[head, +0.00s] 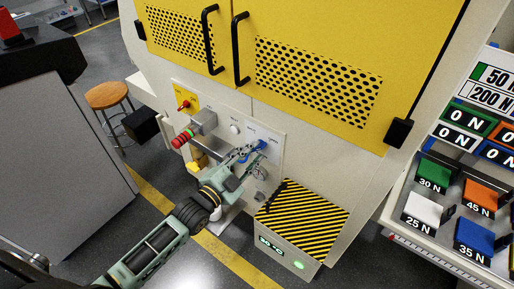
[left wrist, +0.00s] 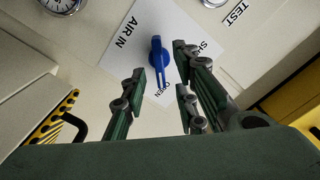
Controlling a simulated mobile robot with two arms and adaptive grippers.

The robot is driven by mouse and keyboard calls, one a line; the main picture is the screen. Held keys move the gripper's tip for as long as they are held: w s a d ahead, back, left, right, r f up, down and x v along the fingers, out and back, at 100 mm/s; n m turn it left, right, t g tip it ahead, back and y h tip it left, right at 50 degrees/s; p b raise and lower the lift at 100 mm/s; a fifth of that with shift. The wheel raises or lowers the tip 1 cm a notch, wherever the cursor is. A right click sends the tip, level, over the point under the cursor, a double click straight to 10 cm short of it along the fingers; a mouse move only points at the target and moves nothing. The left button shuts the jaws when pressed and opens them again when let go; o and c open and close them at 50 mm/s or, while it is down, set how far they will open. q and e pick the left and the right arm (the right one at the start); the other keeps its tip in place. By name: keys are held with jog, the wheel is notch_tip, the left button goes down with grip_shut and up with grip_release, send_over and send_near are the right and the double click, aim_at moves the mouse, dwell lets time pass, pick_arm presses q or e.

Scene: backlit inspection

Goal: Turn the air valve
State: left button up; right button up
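The air valve's blue handle (head: 261,146) is on a pale panel of the yellow-doored machine in the head view. In the left wrist view the blue handle (left wrist: 157,58) is on a white plate (left wrist: 135,58) marked AIR IN. The handle's narrow end points down in the picture, beside the word OPEN. Another word at the right is partly hidden by a finger. My left gripper (head: 247,154) is at the panel, close to the handle. In the left wrist view my left gripper (left wrist: 161,70) is open, its fingers on either side of the handle with gaps visible. My right gripper is not in view.
A striped box (head: 303,220) showing 30 °C stands below right. A gauge (left wrist: 62,4) and a TEST label (left wrist: 236,13) are near the valve.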

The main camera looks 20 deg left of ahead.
aim_at(258, 147)
pick_arm(q)
jog(key=shift+x, duration=1.3)
jog(key=shift+c, duration=0.6)
grip_shut()
